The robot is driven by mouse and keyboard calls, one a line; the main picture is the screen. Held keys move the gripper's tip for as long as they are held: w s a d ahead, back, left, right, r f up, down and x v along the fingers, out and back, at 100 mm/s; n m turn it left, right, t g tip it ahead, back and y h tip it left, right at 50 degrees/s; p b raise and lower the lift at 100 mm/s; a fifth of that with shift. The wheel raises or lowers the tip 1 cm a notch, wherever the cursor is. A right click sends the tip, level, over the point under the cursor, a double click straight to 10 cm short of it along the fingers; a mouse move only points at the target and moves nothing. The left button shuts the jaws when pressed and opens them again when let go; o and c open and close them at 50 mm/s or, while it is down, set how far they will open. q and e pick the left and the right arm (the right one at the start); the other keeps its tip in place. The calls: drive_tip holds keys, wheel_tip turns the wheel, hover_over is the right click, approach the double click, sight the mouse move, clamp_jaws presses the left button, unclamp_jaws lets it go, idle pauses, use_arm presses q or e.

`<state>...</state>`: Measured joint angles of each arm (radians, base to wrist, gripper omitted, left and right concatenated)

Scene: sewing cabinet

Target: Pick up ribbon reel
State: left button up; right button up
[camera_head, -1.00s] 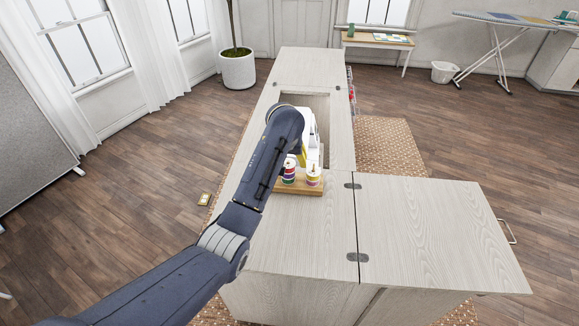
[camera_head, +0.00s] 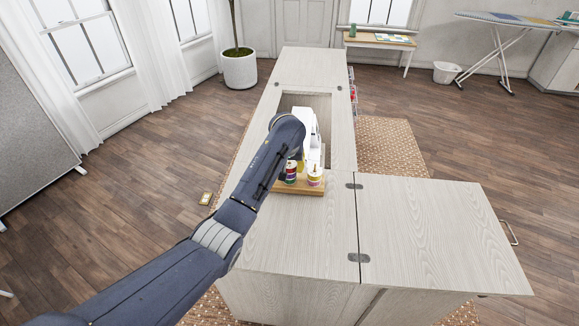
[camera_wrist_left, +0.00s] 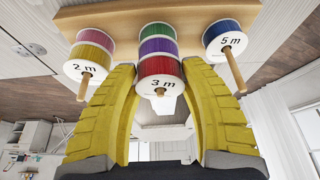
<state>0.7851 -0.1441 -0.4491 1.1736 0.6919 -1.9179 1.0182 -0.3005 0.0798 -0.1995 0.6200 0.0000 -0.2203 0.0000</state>
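A wooden rack (camera_head: 300,190) of ribbon reels stands on the cabinet. The head view shows a multicoloured reel stack (camera_head: 291,174) and a pink-and-yellow one (camera_head: 314,177). In the head view my arm mostly hides the gripper. My right gripper is not in view.
A white sewing machine (camera_head: 308,128) stands in the cabinet's opening just behind the rack. The cabinet top (camera_head: 290,235) in front and the folded-out leaf (camera_head: 430,225) at right are clear. The outer stacks are close beside my fingers.

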use_arm(q)
drive_tip(key=c, duration=0.5)
drive_tip(key=shift+r, duration=0.1)
wheel_tip(320, 180, up, 10)
drive_tip(key=shift+f, duration=0.1)
idle(0.3)
